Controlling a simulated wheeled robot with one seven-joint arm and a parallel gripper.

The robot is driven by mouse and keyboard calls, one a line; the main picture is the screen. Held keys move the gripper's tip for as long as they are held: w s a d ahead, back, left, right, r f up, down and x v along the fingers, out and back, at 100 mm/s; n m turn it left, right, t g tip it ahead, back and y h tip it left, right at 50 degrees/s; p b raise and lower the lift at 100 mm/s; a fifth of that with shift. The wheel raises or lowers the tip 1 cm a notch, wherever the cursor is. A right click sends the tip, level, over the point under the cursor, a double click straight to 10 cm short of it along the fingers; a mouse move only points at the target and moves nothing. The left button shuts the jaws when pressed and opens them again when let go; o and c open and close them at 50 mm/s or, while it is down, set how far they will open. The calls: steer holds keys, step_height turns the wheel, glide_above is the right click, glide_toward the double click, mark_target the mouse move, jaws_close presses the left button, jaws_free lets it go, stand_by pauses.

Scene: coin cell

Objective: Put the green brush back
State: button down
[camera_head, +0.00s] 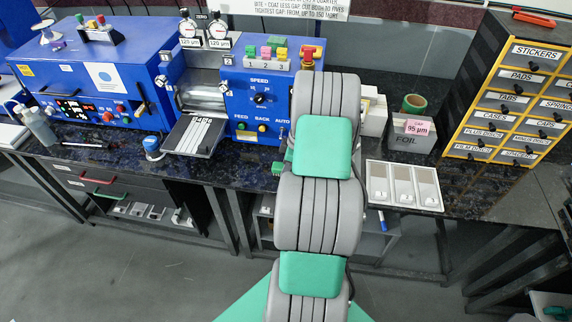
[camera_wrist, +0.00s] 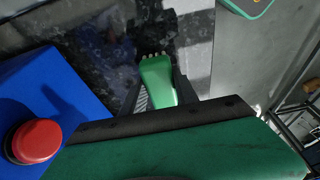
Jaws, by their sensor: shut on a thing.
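The green brush (camera_wrist: 157,80) shows in the wrist view, with its pale toothed end pointing away from me. My gripper (camera_wrist: 160,93) is shut on it, with a dark finger on either side. Beyond the brush lies the dark speckled counter, with a grey strip close by. I cannot tell whether the brush touches the counter. In the head view my arm hides most of the gripper. A small green piece (camera_head: 277,168) shows at the arm's left side there, too small to identify.
The blue coating machine (camera_head: 258,95) stands left of my arm. A red button (camera_wrist: 37,141) on a blue housing is close in the wrist view. Right of the arm are a three-part tray (camera_head: 403,186), the foil box (camera_head: 408,138) and labelled drawers (camera_head: 520,90).

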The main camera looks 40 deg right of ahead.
steer(key=shift+f, duration=0.15)
steer(key=c, duration=0.9)
jaws_free()
steer(key=shift+c, duration=0.2)
steer(key=b+v, duration=0.3)
steer(key=v, duration=0.9)
steer(key=w+a+r+m, duration=0.1)
steer(key=a+r, duration=0.2)
steer(key=a, duration=0.3)
steer(key=w+a+r+m+h, duration=0.1)
steer(key=a+r, duration=0.2)
steer(key=a, duration=0.3)
steer(key=a+r+m, duration=0.1)
steer(key=a+r, duration=0.2)
steer(key=a, duration=0.3)
steer(key=s+a+r+m, duration=0.1)
steer(key=s+a+m, duration=0.1)
steer(key=s+a, duration=0.3)
steer(key=s+a+m+t, duration=0.1)
steer(key=s+a, duration=0.3)
steer(key=a, duration=0.6)
steer(key=shift+s+a+r+m+h, duration=0.35)
steer(key=shift+s+m+h, duration=0.05)
steer(key=shift+m, duration=0.3)
